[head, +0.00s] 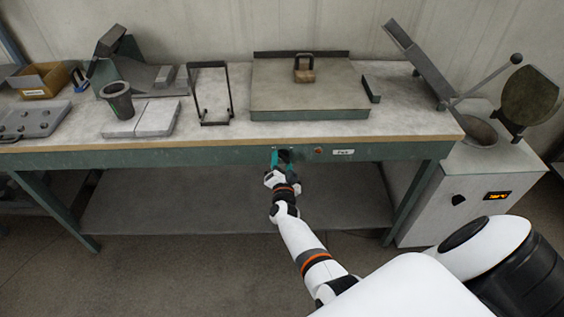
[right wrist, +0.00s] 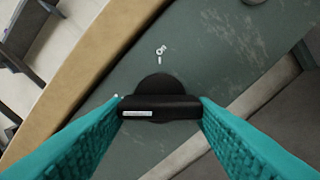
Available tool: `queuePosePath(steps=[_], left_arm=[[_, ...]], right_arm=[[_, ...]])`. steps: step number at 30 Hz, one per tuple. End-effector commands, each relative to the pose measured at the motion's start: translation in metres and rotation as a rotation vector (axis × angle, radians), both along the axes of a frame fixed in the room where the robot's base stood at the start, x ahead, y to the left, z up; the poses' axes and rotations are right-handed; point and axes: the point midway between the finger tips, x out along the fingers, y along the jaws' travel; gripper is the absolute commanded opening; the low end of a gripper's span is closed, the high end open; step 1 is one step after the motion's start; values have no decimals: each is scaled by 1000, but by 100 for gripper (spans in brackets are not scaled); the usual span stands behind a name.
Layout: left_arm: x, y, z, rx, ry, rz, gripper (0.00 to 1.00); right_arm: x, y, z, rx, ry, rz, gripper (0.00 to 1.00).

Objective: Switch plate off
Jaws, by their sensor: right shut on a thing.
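The black plate knob (right wrist: 160,105) sits on the green front panel of the bench (right wrist: 215,45). My right gripper (right wrist: 161,110) has its teal fingers closed on the two ends of the knob's bar. The bar lies crosswise in the right wrist view, with its white line on the left half. An "Off" label (right wrist: 161,50) with a short tick shows above the knob, away from that line. In the head view my right gripper (head: 281,158) reaches the panel and partly hides the knob. The flat plate (head: 309,88) lies on the bench top above. My left gripper is out of view.
A small reddish light (head: 319,151) and a white label (head: 343,152) sit right of the knob. A wire stand (head: 212,95), a grey cup (head: 118,99) and a cardboard box (head: 40,80) stand left on the bench. A white furnace (head: 470,190) stands at the right.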

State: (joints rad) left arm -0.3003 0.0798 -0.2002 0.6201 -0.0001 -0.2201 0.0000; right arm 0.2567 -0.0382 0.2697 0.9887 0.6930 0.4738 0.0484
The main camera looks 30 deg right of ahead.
Motion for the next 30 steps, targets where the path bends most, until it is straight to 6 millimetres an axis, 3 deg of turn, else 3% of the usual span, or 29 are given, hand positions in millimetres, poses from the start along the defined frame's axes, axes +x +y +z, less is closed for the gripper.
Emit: queuePosePath(steps=[16, 17, 20, 30], left_arm=[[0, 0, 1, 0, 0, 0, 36], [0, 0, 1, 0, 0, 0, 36], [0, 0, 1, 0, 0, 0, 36], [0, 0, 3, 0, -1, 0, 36]], right_arm=[[-1, 0, -2, -20, 17, 1, 28], [-1, 0, -2, -20, 17, 1, 54], [-1, 0, -2, -19, 16, 1, 70], [-2, 1, 0, -19, 13, 0, 73]])
